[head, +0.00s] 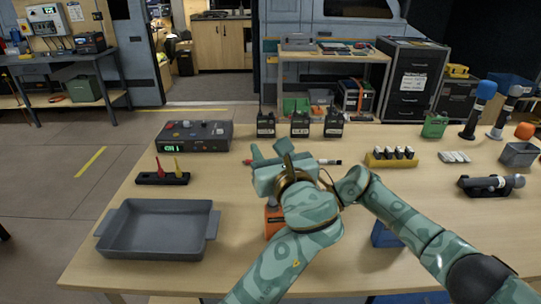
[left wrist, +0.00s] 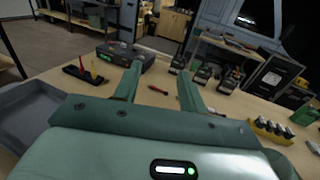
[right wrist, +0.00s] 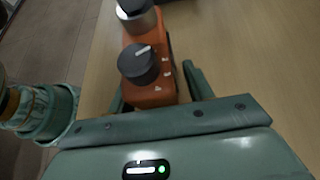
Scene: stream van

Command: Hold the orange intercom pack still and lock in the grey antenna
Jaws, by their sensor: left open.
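The orange intercom pack (head: 273,221) is mostly hidden behind my arms in the head view. The right wrist view shows it (right wrist: 148,95) with a black knob (right wrist: 137,62) and a dark cylinder with a pale grey collar (right wrist: 137,18) at its far end; I cannot tell whether that is the grey antenna. My right gripper (right wrist: 158,88) is open around the pack, with a gap at the right finger. My left gripper (head: 272,152) is open and empty above the table, beyond the pack; its spread fingers (left wrist: 160,88) also show in the left wrist view.
A grey tray (head: 155,250) stands at the front left, behind it a rack with red and yellow pieces (head: 162,179) and a control box (head: 193,136). Several black radios (head: 300,124) stand at the back. A blue object (head: 386,236) is partly hidden by my right arm.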

